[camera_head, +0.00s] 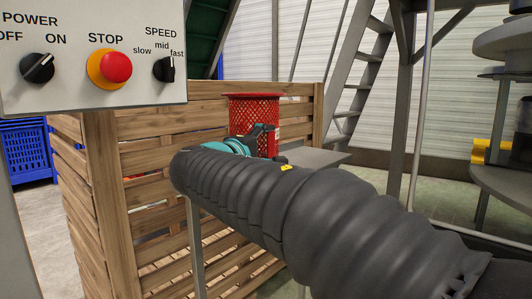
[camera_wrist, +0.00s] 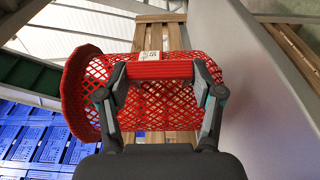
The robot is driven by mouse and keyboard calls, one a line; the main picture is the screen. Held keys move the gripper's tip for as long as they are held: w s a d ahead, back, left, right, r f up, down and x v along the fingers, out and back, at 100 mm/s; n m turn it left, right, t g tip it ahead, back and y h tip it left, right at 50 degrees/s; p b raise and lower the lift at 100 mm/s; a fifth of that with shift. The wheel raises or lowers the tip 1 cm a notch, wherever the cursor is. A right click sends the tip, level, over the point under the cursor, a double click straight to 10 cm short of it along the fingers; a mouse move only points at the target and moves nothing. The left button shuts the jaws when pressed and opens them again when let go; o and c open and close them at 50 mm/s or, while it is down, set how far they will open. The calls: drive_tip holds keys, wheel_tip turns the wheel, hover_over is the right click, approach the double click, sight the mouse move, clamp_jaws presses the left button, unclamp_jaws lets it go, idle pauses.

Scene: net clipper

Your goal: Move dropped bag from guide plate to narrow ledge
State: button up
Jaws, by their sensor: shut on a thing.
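The dropped bag is a red net roll with a white label. In the head view the bag (camera_head: 255,103) stands upright at the end of my arm, in front of the crate's back boards. In the wrist view the bag (camera_wrist: 85,95) lies across the picture, between the fingers. My gripper (camera_wrist: 160,72) is shut on the bag; its fingers also show in the head view (camera_head: 262,134), partly behind my sleeve. A flat grey plate (camera_head: 318,157), perhaps the guide plate, lies right of the bag. I cannot tell which surface is the narrow ledge.
A slatted wooden crate (camera_head: 100,190) stands left of and behind my arm. A control panel (camera_head: 95,50) hangs at upper left. Blue crates (camera_wrist: 35,135) are at left. A smooth grey surface (camera_wrist: 240,90) rises close to the gripper's right. A ladder (camera_head: 362,75) stands behind.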

drive_tip(key=shift+f, duration=0.5)
drive_tip(key=shift+f, duration=0.15)
drive_tip(key=o, duration=0.9)
drive_tip(key=shift+o, duration=0.2)
